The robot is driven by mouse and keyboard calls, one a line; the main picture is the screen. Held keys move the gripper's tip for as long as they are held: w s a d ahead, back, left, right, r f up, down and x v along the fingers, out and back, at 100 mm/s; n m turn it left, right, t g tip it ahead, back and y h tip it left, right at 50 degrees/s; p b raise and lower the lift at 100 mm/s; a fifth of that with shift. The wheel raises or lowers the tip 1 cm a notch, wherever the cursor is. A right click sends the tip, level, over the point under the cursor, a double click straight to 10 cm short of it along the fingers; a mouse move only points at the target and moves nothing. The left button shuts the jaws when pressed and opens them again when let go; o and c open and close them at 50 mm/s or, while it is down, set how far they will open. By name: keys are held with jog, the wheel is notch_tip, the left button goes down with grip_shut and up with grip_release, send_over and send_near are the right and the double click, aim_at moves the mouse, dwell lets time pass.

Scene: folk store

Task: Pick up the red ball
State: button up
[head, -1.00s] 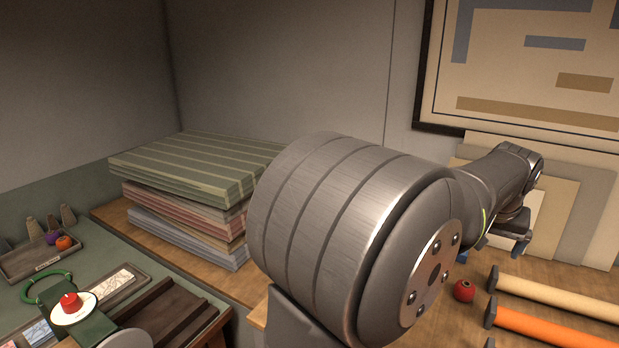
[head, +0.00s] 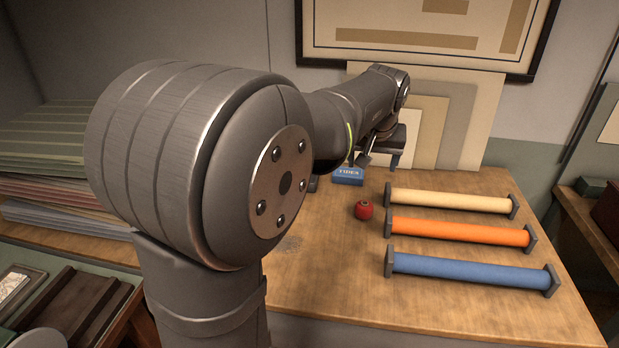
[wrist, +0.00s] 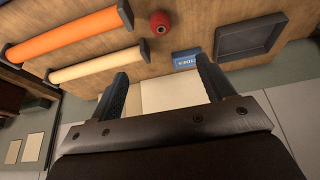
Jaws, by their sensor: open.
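The red ball (head: 363,211) rests on the wooden tabletop (head: 310,270), left of the colored rolls in the head view. In the wrist view the red ball (wrist: 160,21) is at the top, beyond the fingertips and clear of them. My gripper (head: 379,162) is behind the ball in the head view, with its fingers apart. In the wrist view my gripper (wrist: 162,68) is open and nothing is between its fingers.
A blue block with lettering (head: 348,176) sits behind the ball. Cream (head: 450,201), orange (head: 460,232) and blue (head: 470,268) rolls with dark end pieces lie to the right. A dark tray (wrist: 250,37) shows in the wrist view. Boards (head: 475,125) lean on the wall.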

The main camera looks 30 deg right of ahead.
jog(key=m, duration=0.1)
send_near(365, 204)
jog(key=x, duration=0.3)
jog(key=shift+w+a+f, duration=0.15)
jog(key=shift+w, duration=0.15)
jog(key=shift+s+x, duration=0.2)
jog(key=shift+x, duration=1.2)
jog(key=shift+s+x, duration=0.2)
jog(key=shift+x, duration=1.15)
jog(key=shift+f, duration=0.15)
jog(key=c, duration=1)
